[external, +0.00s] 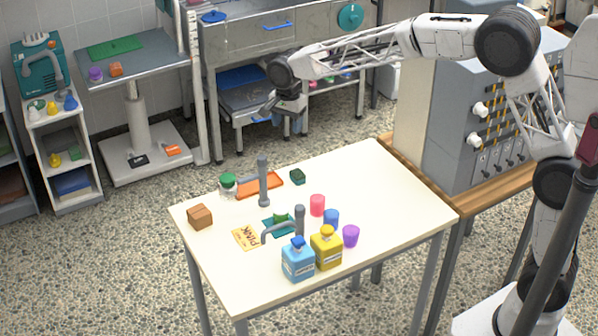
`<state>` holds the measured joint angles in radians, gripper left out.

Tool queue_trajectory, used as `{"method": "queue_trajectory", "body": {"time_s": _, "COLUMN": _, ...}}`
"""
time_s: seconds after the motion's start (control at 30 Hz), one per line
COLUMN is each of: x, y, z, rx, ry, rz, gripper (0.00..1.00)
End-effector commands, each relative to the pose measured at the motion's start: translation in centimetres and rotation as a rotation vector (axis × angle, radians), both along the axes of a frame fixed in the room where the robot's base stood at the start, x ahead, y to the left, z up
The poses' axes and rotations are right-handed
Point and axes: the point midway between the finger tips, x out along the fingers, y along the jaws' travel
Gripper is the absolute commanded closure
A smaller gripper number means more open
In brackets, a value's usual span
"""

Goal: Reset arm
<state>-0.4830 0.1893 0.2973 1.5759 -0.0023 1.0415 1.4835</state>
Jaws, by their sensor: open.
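My gripper (285,108) hangs from my white arm, which reaches in from the right. It is up in the air near the far edge of the cream table (385,190), apart from everything on it. It looks empty, and its fingers are small in this view.
The table holds a blue bottle (298,262), a yellow bottle (326,250), pink (317,205), blue (331,218) and purple (351,236) cups, a brown box (200,217), a green-lidded jar (228,186), an orange tray (262,187) and upright grey taps (263,180). The table's right part is clear.

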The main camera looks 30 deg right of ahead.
Motion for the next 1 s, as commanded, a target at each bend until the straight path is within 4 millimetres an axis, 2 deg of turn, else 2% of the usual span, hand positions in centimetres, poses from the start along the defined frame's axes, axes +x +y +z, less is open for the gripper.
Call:
{"method": "queue_trajectory", "body": {"time_s": 0.03, "x": -0.7, "y": -1.6, "z": 1.0, "rx": 0.002, "ry": -0.007, "rz": 0.018, "gripper": 0.41}}
{"method": "queue_trajectory", "body": {"time_s": 0.1, "x": -1.6, "y": -3.6, "z": 1.9, "rx": 0.003, "ry": -0.013, "rz": 0.05, "gripper": 0.41}}
{"method": "queue_trajectory", "body": {"time_s": 0.5, "x": -8.2, "y": -14.2, "z": 6.4, "rx": -0.003, "ry": -0.053, "rz": 0.235, "gripper": 0.41}}
{"method": "queue_trajectory", "body": {"time_s": 0.7, "x": -12.2, "y": -19.0, "z": 7.9, "rx": -0.01, "ry": -0.074, "rz": 0.329, "gripper": 0.41}}
{"method": "queue_trajectory", "body": {"time_s": 1.0, "x": -18.8, "y": -25.4, "z": 9.1, "rx": -0.027, "ry": -0.105, "rz": 0.466, "gripper": 0.41}}
